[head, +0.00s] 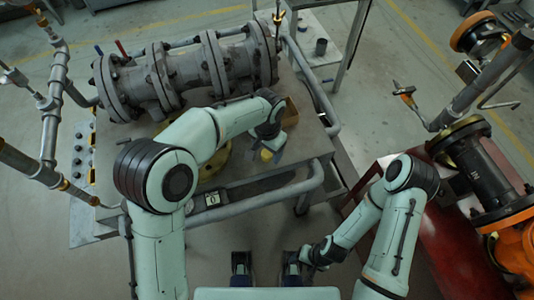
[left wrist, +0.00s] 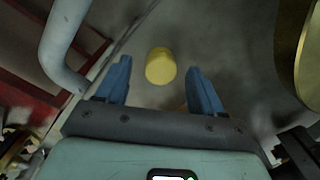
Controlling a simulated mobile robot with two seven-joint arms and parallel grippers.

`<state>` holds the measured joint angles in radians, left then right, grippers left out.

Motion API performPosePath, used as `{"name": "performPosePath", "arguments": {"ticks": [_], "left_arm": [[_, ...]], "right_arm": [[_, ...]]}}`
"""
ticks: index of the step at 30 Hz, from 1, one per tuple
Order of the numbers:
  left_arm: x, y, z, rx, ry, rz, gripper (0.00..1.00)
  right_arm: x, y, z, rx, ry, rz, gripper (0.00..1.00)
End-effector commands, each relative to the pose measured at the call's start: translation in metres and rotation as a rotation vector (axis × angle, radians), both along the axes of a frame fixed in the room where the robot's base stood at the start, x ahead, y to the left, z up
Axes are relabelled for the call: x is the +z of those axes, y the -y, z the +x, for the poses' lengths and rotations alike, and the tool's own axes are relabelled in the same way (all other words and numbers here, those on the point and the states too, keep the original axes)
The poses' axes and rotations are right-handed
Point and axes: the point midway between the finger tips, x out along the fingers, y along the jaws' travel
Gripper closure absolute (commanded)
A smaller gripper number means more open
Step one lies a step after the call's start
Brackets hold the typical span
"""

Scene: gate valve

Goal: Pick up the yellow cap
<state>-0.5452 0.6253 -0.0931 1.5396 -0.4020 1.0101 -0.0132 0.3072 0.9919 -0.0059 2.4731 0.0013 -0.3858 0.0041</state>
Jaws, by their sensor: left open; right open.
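The yellow cap (left wrist: 160,66) is a small, short cylinder on the grey table top. In the left wrist view it lies ahead of my open left gripper (left wrist: 158,88), roughly centred between the two blue fingers, with a gap on both sides. In the head view only a small part of the cap (head: 266,155) shows beside my left gripper (head: 274,150), near the table's front edge. My right gripper (head: 306,255) is low at the front of the head view, away from the table and the cap; it is open, with nothing seen in it.
A large grey flanged valve body (head: 185,75) lies along the back of the table (head: 290,170). A larger yellow round part (head: 215,160) is partly hidden behind my left arm. A tubular rail (head: 260,192) runs along the table's front. A red bench (head: 440,235) stands to the right.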

Motion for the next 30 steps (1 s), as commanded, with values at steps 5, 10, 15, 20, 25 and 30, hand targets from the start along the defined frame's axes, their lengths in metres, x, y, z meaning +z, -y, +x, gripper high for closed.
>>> {"name": "performPosePath", "arguments": {"ticks": [5, 10, 15, 20, 25, 30], "left_arm": [[-0.002, 0.000, 0.000, 0.001, 0.001, -0.001, 0.33], [-0.001, 0.000, 0.000, 0.001, 0.001, -0.001, 0.68], [-0.001, 0.000, 0.000, 0.001, 0.001, -0.001, 0.92], [-0.001, 0.000, 0.000, 0.001, 0.001, -0.001, 0.92], [0.005, 0.000, 0.001, 0.001, 0.002, -0.001, 0.92], [0.033, 0.000, 0.001, 0.002, 0.005, -0.004, 0.92]], "right_arm": [[0.000, 0.000, 0.000, 0.000, 0.000, 0.000, 0.35], [0.000, 0.000, 0.000, 0.000, 0.000, 0.000, 0.35], [0.000, 0.000, 0.000, 0.000, 0.000, 0.000, 0.35], [0.000, 0.000, 0.000, 0.000, 0.000, 0.000, 0.35], [0.001, 0.000, 0.000, 0.000, 0.000, 0.000, 0.35], [0.004, 0.000, 0.001, 0.000, 0.002, 0.001, 0.35]]}}
